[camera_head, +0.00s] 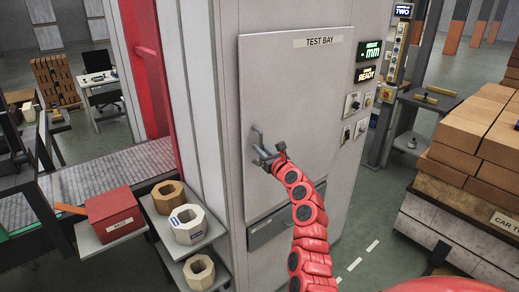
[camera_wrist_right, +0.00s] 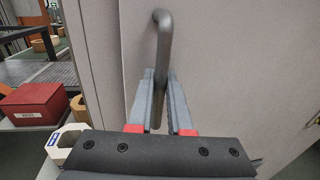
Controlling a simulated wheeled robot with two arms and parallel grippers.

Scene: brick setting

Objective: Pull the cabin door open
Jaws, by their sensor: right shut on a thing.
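The cabin door (camera_head: 300,90) is a flat grey panel labelled "TEST BAY" in the head view, and it looks closed in its frame. Its grey bar handle (camera_head: 256,139) is on the door's left side. My right gripper (camera_head: 266,155) is at the handle, with my red arm reaching up from below. In the right wrist view the handle (camera_wrist_right: 163,45) runs down between the two fingers of my right gripper (camera_wrist_right: 160,100), which are shut on it. My left gripper is in neither view.
Left of the cabin, shelves hold a red box (camera_head: 112,213) and several pale octagonal blocks (camera_head: 187,224). A control panel (camera_head: 358,103) with switches and displays is right of the door. Stacked bricks (camera_head: 470,140) stand on a car at the right. Some floor is clear between.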

